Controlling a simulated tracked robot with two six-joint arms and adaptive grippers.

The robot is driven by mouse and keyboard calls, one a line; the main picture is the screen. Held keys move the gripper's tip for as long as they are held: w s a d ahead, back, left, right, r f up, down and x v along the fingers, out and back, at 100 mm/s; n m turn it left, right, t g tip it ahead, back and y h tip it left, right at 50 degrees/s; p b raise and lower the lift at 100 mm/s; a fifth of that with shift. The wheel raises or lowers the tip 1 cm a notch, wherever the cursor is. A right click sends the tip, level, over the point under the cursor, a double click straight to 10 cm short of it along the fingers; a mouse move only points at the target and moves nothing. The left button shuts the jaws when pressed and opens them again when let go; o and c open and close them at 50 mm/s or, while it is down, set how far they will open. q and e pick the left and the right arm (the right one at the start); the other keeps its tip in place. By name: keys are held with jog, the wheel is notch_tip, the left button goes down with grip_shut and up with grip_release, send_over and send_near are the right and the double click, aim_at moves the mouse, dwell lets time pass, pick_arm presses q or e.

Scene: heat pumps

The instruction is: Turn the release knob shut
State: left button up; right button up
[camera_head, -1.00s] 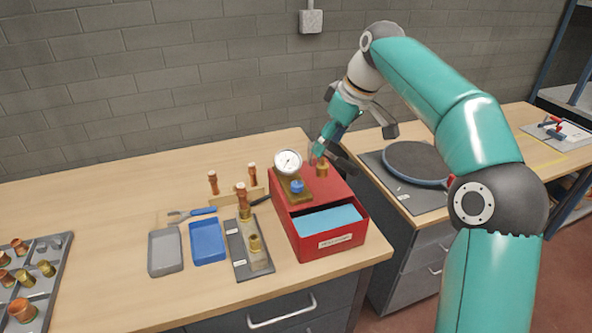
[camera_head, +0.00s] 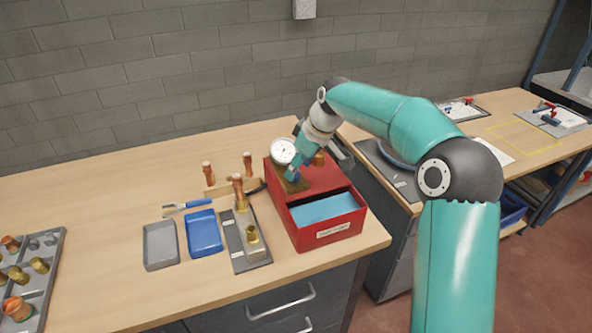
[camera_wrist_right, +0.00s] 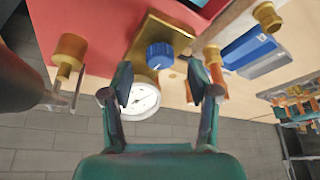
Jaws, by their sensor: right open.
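The blue release knob (camera_wrist_right: 159,54) sits on a brass block (camera_wrist_right: 154,32) on top of the red box (camera_head: 328,173). A white-faced gauge (camera_head: 283,151) stands beside it and also shows in the wrist view (camera_wrist_right: 138,104). My right gripper (camera_wrist_right: 160,82) is open. In the wrist view its two fingertips are spread to either side of the knob's line, with the knob just beyond them and not gripped. In the head view the right gripper (camera_head: 294,170) comes down over the block and mostly hides the knob. My left gripper is not in view.
A brass fitting (camera_wrist_right: 69,56) stands on the red box beside the gripper. To the box's left are a dark plate (camera_head: 236,243) with brass fittings, a blue tray (camera_head: 204,235), a grey tray (camera_head: 161,247) and upright copper pieces. A brick wall stands behind.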

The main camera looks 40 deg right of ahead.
jog(key=shift+x, duration=1.25)
grip_shut()
